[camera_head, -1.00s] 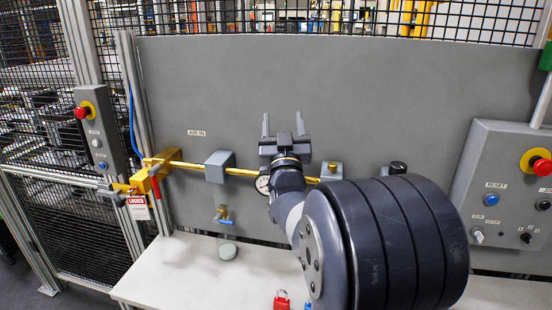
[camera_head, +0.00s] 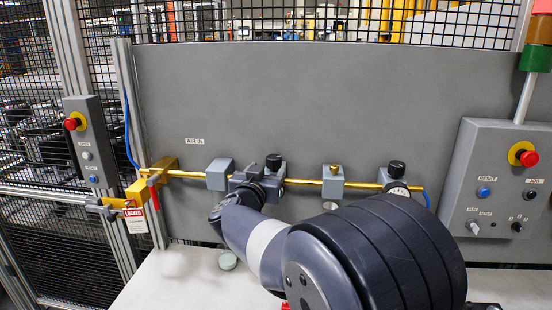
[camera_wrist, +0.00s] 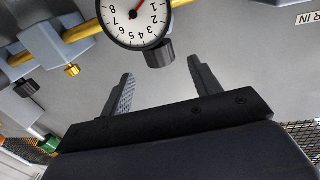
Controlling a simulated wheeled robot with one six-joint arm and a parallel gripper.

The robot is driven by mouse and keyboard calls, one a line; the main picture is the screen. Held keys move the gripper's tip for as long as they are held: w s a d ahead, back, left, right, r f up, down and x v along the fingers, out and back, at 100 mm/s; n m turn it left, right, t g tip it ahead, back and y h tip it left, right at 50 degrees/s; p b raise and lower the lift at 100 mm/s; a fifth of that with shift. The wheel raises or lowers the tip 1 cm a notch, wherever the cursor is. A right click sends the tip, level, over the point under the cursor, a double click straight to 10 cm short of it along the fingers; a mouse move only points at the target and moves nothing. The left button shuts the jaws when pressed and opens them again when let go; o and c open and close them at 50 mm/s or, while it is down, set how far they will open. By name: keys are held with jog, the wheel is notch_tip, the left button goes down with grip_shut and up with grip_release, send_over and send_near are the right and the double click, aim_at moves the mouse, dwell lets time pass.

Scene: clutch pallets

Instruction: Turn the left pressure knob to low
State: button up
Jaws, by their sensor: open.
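The left pressure knob is a black cylinder (camera_wrist: 160,53) beside a round white gauge (camera_wrist: 136,16) in the wrist view. The gauge's red needle points near 1. My gripper (camera_wrist: 161,70) is open and empty, its two fingers spread to either side of the knob's line. The knob's end is near the gap between the fingertips; I cannot tell the exact depth. In the head view, my gripper (camera_head: 255,180) is in front of the left regulator and hides its gauge. A black knob top (camera_head: 273,160) shows just above the gripper.
A similar black knob (camera_head: 396,168) sits on the right regulator. A brass pipe (camera_head: 305,181) runs across the grey panel (camera_head: 330,100), with a grey block (camera_head: 219,174) left of my gripper. The control box (camera_head: 505,185) is at the right. A white bench (camera_head: 180,280) lies below.

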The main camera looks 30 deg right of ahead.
aim_at(276, 158)
jog(key=p+x, duration=0.1)
jog(key=x, duration=0.7)
jog(key=shift+w+d, duration=0.25)
jog(key=shift+c, duration=0.3)
jog(key=c, duration=0.9)
